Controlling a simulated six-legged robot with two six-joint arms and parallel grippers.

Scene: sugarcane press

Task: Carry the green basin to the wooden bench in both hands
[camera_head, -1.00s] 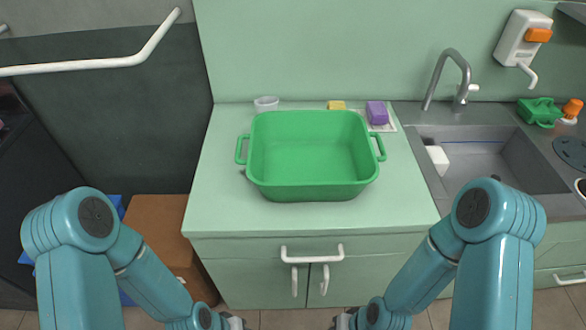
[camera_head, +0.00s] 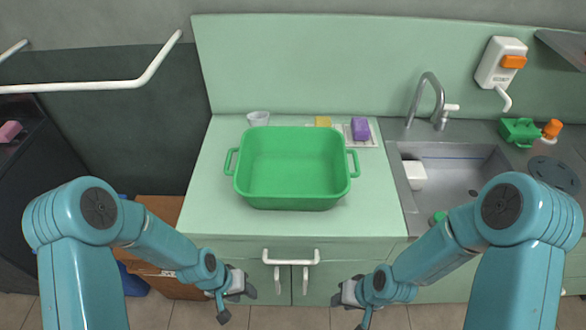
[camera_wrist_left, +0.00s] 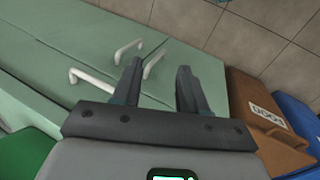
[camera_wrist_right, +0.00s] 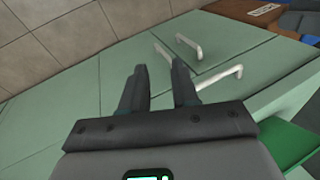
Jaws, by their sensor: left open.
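The green basin (camera_head: 290,170) stands upright and empty on the pale green counter (camera_head: 215,225), with one loop handle at each side. A corner of the basin also shows in the left wrist view (camera_wrist_left: 24,155) and in the right wrist view (camera_wrist_right: 290,146). My left gripper (camera_head: 237,303) is open and empty, in front of the counter and below its edge, apart from the basin. My right gripper (camera_head: 348,311) is also open and empty in front of the cabinet doors. I do not see a wooden bench in any view.
A white cup (camera_head: 258,118), a yellow sponge (camera_head: 323,121) and a purple block (camera_head: 360,129) are behind the basin. A sink (camera_head: 455,180) with a grey tap (camera_head: 428,100) is to the right. White cabinet handles (camera_head: 290,257) project near my grippers. A brown box (camera_head: 160,207) stands at the left.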

